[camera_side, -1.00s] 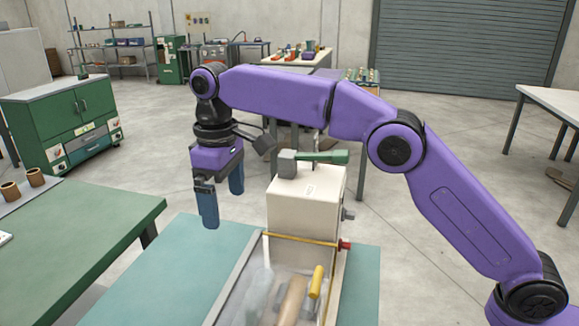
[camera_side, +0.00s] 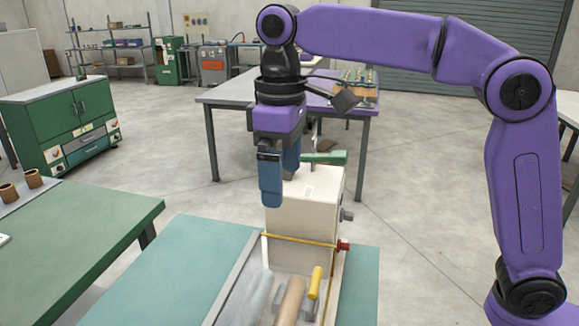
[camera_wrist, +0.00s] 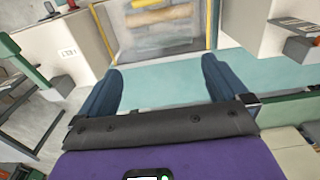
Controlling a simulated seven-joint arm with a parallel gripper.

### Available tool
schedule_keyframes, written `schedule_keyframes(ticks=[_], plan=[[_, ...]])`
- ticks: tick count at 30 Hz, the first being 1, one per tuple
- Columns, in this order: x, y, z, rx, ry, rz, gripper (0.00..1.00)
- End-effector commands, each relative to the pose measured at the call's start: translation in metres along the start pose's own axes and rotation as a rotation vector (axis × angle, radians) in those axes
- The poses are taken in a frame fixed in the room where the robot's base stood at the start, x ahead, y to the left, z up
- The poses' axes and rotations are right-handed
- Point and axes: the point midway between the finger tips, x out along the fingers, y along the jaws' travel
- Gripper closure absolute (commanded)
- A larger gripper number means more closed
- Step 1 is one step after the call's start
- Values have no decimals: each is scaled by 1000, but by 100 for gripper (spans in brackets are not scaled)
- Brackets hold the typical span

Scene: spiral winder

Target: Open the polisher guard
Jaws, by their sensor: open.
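The polisher is a cream housing (camera_side: 303,210) on a teal bench, with a pale-framed bay in front holding a tan roller (camera_side: 290,302) and a grey one. A yellow bar (camera_side: 300,239) crosses the back of the bay, and a yellow handle (camera_side: 316,282) sits at its right. A clear guard seems to lie over the bay, but its edges are hard to see. My gripper (camera_side: 278,188) is open and empty, pointing down beside the housing's upper left and above the bay. In the wrist view, the bay (camera_wrist: 165,42) lies beyond the spread fingers (camera_wrist: 162,68).
A green lever (camera_side: 325,158) tops the housing, and a red knob (camera_side: 343,246) sits at the bar's right end. Teal bench top (camera_side: 190,262) is clear to the left. A green table (camera_side: 70,245) stands further left.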

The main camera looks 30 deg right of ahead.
Motion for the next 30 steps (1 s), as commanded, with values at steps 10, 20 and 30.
schedule_keyframes(ticks=[10,20,30], plan=[[-5,-2,12,0,0,0,0],[-5,-2,11,0,0,0,0],[13,2,39,-39,1,0,0]])
